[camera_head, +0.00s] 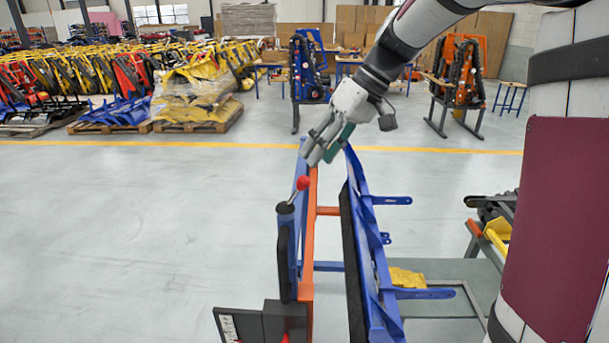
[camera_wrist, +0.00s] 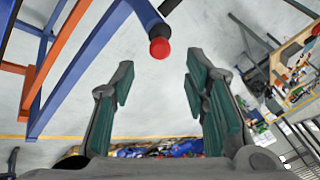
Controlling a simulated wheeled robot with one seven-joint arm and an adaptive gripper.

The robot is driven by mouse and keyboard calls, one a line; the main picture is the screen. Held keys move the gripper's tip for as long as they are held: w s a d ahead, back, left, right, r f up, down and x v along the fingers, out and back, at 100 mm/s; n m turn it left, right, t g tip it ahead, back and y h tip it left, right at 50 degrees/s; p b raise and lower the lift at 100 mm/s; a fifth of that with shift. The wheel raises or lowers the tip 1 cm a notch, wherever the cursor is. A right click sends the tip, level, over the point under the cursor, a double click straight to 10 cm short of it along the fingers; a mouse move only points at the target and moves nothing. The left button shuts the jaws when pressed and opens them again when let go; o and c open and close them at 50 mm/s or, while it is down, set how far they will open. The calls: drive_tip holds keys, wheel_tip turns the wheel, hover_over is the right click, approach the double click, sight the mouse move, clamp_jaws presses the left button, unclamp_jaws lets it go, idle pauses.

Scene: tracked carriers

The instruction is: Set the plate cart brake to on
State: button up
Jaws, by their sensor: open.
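The plate cart (camera_head: 308,240) is a blue and orange frame in the middle of the head view. A brake lever with a red ball knob (camera_head: 303,183) and a dark shaft (camera_head: 291,200) rises from its left side. The red knob (camera_wrist: 160,48) also shows in the wrist view, just beyond the gap between the fingertips and near its centre line. My gripper (camera_head: 326,154) is open and empty, above and slightly right of the knob. In the wrist view my gripper (camera_wrist: 159,82) has its green-padded fingers spread, apart from the knob. The lever's setting cannot be told.
A blue panel (camera_head: 368,250) with projecting tabs stands close right of the orange frame. A dark box with a white label (camera_head: 228,328) sits low at the front. A grey stand with a yellow part (camera_head: 497,235) is at right. Floor to the left is clear.

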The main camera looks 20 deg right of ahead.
sight(306, 177)
drive_tip(key=p+x, duration=0.1)
drive_tip(key=x, duration=0.6)
drive_tip(key=shift+f, duration=0.1)
drive_tip(key=shift+c, duration=0.6)
drive_tip(key=shift+d, duration=0.1)
clamp_jaws()
